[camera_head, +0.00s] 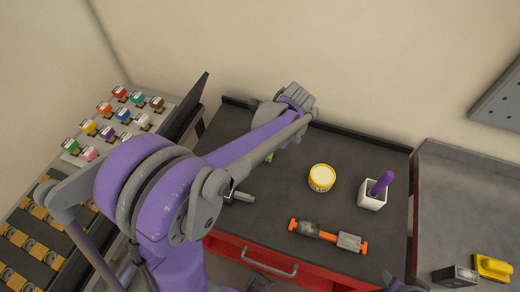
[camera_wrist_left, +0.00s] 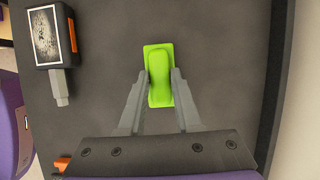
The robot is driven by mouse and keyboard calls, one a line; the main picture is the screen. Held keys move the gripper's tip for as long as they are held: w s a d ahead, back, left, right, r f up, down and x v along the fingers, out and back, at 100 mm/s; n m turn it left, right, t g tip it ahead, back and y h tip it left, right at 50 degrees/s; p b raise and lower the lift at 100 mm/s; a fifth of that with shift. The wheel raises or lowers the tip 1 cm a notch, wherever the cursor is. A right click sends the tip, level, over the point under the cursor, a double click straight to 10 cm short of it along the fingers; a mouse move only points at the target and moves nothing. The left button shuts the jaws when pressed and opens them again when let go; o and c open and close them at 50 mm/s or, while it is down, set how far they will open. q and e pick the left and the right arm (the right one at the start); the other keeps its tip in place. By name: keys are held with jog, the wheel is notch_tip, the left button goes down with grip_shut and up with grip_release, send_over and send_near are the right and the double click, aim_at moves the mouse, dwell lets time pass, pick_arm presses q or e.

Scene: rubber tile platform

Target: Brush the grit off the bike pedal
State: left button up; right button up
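A green brush (camera_wrist_left: 159,78) lies on the dark table mat. In the head view only a small bit of the brush (camera_head: 269,157) shows below my left forearm. My left gripper (camera_wrist_left: 158,75) points down over it, with its two fingers apart, one along each long side of the brush. I see no clear grip on it. The bike pedal (camera_wrist_left: 50,40) lies at the upper left of the left wrist view, with a pale speckled face, orange edge and grey spindle. In the head view the pedal (camera_head: 240,196) is partly hidden by my arm.
A yellow tin (camera_head: 321,177) and a white holder (camera_head: 371,194) with a purple item stand on the right of the table. An orange-ended tool (camera_head: 328,236) lies near the front.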

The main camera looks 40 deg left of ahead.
pick_arm(q)
jog(key=shift+o, duration=1)
grip_shut()
jog(key=shift+r, duration=0.15)
pick_arm(e)
jog(key=shift+r, duration=0.1)
pick_arm(q)
jog(key=shift+r+p, duration=1.75)
jog(key=shift+r, duration=1.65)
pick_arm(e)
jog(key=r, duration=0.1)
jog(key=w+r, duration=0.1)
jog(key=r, duration=0.2)
jog(key=shift+w+r, duration=0.3)
jog(key=shift+w, duration=0.1)
